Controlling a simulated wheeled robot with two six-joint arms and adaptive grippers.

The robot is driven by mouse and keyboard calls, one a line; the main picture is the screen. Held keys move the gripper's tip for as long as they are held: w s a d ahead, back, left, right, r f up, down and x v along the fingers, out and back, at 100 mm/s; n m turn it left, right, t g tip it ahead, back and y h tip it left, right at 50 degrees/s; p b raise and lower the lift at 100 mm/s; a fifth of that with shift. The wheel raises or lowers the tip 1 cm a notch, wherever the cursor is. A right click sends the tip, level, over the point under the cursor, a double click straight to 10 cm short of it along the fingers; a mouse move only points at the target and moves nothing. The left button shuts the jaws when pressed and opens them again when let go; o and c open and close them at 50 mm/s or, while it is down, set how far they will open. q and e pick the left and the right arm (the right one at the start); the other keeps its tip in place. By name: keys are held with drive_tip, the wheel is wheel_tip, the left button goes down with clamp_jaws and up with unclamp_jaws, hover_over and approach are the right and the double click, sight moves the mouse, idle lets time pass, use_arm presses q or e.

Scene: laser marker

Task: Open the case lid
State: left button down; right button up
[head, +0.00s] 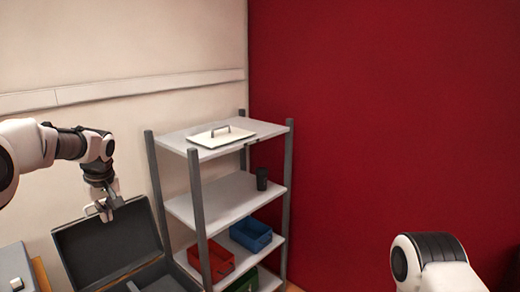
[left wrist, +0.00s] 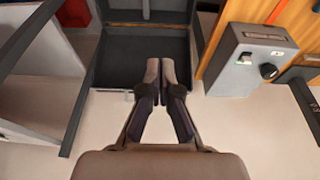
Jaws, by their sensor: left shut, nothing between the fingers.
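The dark case stands at the lower left of the head view, with its lid (head: 108,243) raised and the hollow inside of the lid facing me. Part of the case body (head: 160,280) shows at the bottom edge, cut off by the frame. My left gripper (head: 106,213) is shut and empty at the lid's top edge; I cannot tell whether it touches it. In the left wrist view the closed fingertips (left wrist: 161,66) lie over the lid (left wrist: 122,62). My right gripper is outside both views; only part of my right arm shows at the lower right.
A grey shelf rack (head: 230,200) stands right of the case. A grey control box (left wrist: 248,60) stands beside the case.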

use_arm(q)
wheel_tip(320, 180, down, 12)
drive_tip(key=s+g, duration=0.1)
drive_tip(key=g, duration=0.1)
drive_tip(key=s+d+f+m+g+h+b, duration=0.15)
drive_tip(key=s+d+f, duration=0.25)
drive_tip(key=s+f, duration=0.5)
drive_tip(key=s+d+f+m+g+y, duration=0.1)
drive_tip(key=s+d+f+g, duration=0.2)
drive_tip(key=s+f, duration=0.65)
drive_tip(key=s+d+f+m+h, duration=0.15)
drive_tip(key=s+d+f, duration=0.25)
drive_tip(key=s+f, duration=0.65)
drive_tip(key=s+d+f+m+b, duration=0.1)
drive_tip(key=s+d+m, duration=0.25)
drive_tip(key=s, duration=1.25)
drive_tip(key=w+m+t, duration=0.1)
drive_tip(key=w+t, duration=0.3)
drive_tip(key=shift+a+r+m, duration=0.1)
drive_tip(key=shift+m, duration=0.25)
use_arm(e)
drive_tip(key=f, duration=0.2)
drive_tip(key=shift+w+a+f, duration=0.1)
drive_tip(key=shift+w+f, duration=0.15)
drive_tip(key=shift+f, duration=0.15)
